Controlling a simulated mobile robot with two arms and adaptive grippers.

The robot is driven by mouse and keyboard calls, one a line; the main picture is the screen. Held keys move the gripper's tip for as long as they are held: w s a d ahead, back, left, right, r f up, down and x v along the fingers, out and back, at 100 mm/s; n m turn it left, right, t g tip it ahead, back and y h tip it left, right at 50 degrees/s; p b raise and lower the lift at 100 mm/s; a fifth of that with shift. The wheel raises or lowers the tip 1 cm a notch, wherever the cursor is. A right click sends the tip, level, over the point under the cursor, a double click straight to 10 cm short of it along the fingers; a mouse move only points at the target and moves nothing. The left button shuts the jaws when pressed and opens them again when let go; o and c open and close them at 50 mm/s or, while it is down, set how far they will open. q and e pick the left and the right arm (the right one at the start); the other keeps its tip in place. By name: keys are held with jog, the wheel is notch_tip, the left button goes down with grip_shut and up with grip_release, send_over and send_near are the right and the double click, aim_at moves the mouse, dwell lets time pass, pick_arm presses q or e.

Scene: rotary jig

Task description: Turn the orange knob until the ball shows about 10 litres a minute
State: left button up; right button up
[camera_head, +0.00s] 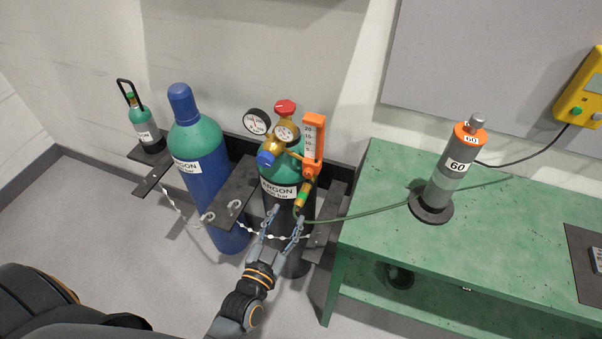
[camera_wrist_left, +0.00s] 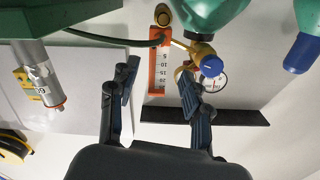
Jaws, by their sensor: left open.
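The flowmeter (camera_head: 315,132) is an upright orange frame with a white scale, mounted on the brass regulator (camera_head: 283,125) of the green-topped argon cylinder (camera_head: 279,190). An orange part at its foot (camera_head: 311,169) looks like the knob. In the left wrist view the flowmeter (camera_wrist_left: 158,72) appears upside down, its scale numbered 5 to 20. The ball is too small to make out. My left gripper (camera_head: 285,211) is open and empty, below and in front of the flowmeter, apart from the knob. In the left wrist view its fingers (camera_wrist_left: 157,75) flank the flowmeter.
A green hose (camera_head: 350,214) runs from the regulator to the green table (camera_head: 390,185), where a grey cylinder marked 60 (camera_head: 450,170) stands. A blue cylinder (camera_head: 203,195) is at left. Dark rack plates (camera_head: 232,195) and a chain (camera_head: 180,208) lie near my arm.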

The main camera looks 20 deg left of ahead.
aim_at(307, 175)
pick_arm(q)
jog(key=w+p, duration=0.1)
jog(key=w, duration=0.5)
jog(key=w+p, duration=0.1)
jog(key=w, duration=0.5)
jog(key=shift+w+d, duration=0.2)
jog(key=shift+w, duration=0.5)
pick_arm(e)
jog(key=shift+s+a+r, duration=0.2)
jog(key=shift+s+r, duration=0.05)
jog(key=shift+r, duration=0.3)
jog(key=shift+s+a+r, duration=0.15)
jog(key=shift+s+r, duration=0.05)
jog(key=shift+r, duration=0.35)
pick_arm(q)
grip_shut()
pick_arm(e)
jog(key=shift+s, duration=0.2)
